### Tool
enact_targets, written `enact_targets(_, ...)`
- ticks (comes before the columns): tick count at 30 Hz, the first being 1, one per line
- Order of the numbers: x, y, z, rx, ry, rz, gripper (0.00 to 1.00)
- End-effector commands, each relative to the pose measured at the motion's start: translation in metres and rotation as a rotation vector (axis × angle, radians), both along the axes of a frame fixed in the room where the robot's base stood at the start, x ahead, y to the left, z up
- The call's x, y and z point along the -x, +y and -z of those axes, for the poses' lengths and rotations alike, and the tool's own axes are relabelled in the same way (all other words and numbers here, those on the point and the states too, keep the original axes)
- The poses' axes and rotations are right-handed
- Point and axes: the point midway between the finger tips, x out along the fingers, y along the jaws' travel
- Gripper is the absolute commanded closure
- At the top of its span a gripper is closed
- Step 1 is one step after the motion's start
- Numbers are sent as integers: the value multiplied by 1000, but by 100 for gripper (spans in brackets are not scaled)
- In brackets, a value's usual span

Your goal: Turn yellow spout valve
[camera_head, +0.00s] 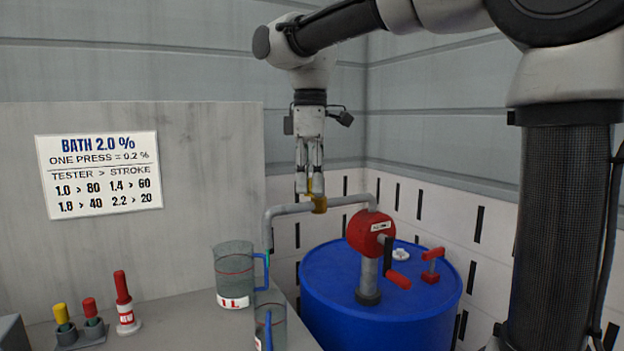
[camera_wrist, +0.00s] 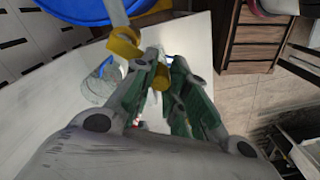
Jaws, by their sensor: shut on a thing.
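The yellow spout valve (camera_head: 320,205) sits on the grey spout pipe (camera_head: 340,201), which runs left from the red drum pump (camera_head: 362,232). My gripper (camera_head: 311,190) points straight down from above and is shut on the valve's upper part. In the wrist view the valve (camera_wrist: 123,46) shows as a yellow body on the pipe, with its yellow handle partly hidden between the fingertips (camera_wrist: 160,66). The pipe's outlet bends down at the left, close to the rim of a clear jug (camera_head: 234,258) with a blue handle and a red line.
The pump stands on a blue drum (camera_head: 330,265) that also carries a small red valve (camera_head: 431,265). A second clear jug (camera_head: 272,335) is at the counter's front. A red-topped bottle (camera_head: 124,300) and a yellow and a red tester (camera_head: 62,320) stand left. A sign (camera_head: 98,172) hangs behind.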

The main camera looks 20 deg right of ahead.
Motion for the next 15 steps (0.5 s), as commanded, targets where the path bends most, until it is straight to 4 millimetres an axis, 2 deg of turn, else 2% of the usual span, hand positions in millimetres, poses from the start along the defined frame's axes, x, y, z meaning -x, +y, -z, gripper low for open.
enact_targets(15,-10,10,3,3,4,0,94)
